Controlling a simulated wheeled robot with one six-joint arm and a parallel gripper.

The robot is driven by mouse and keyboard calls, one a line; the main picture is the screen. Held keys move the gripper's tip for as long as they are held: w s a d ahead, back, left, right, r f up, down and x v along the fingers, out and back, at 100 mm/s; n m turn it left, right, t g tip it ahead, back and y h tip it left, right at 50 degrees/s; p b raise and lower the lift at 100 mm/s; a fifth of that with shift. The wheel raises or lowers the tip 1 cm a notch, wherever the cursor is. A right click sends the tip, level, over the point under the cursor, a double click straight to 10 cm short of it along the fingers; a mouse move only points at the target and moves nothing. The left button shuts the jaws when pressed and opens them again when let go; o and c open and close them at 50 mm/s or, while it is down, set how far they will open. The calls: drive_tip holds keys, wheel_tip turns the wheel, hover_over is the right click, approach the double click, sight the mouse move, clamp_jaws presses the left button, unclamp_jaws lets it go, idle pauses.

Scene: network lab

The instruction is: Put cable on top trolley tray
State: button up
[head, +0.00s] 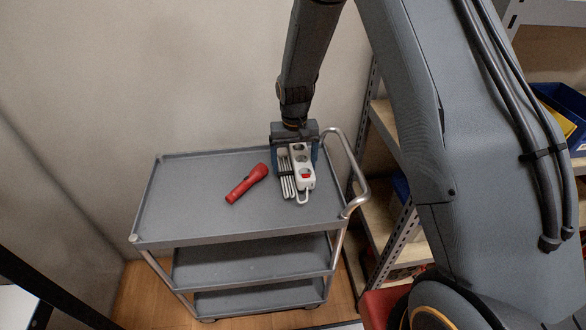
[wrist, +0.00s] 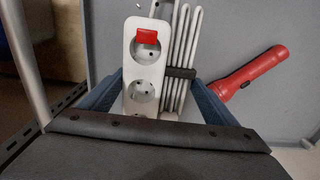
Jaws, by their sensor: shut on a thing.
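The cable is a white power strip (head: 301,168) with round sockets, a red switch and its white cord folded into a bundle with a dark tie. It is at the right end of the grey top trolley tray (head: 190,197). My gripper (head: 294,160) points down over the tray and is shut on it. In the wrist view the strip (wrist: 145,70) and the cord bundle (wrist: 182,55) lie between the two blue fingers. I cannot tell whether the strip touches the tray surface or hangs just above it.
A red flashlight (head: 247,184) lies on the top tray, left of the strip; it also shows in the wrist view (wrist: 250,75). The trolley's metal handle (head: 352,175) rises close on the right. Shelving (head: 400,215) stands further right. The tray's left half is clear.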

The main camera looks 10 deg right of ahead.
sight(295, 170)
drive_tip(key=shift+f+p, duration=0.3)
drive_tip(key=shift+f, duration=1.05)
drive_tip(key=shift+f, duration=0.1)
drive_tip(key=o, duration=1.5)
drive_tip(key=shift+c, duration=0.2)
wheel_tip(295, 170, up, 12)
drive_tip(key=b, duration=0.3)
drive_tip(key=s+d+r, duration=0.1)
drive_tip(key=s+d, duration=0.2)
drive_tip(key=s, duration=0.4)
drive_tip(key=s+d+r, duration=0.1)
drive_tip(key=s+d, duration=0.2)
drive_tip(key=s, duration=0.5)
drive_tip(key=s+d+r+t, duration=0.1)
drive_tip(key=s+d+r, duration=0.1)
drive_tip(key=s, duration=0.5)
drive_tip(key=shift+s+d, duration=0.3)
drive_tip(key=shift+d, duration=0.5)
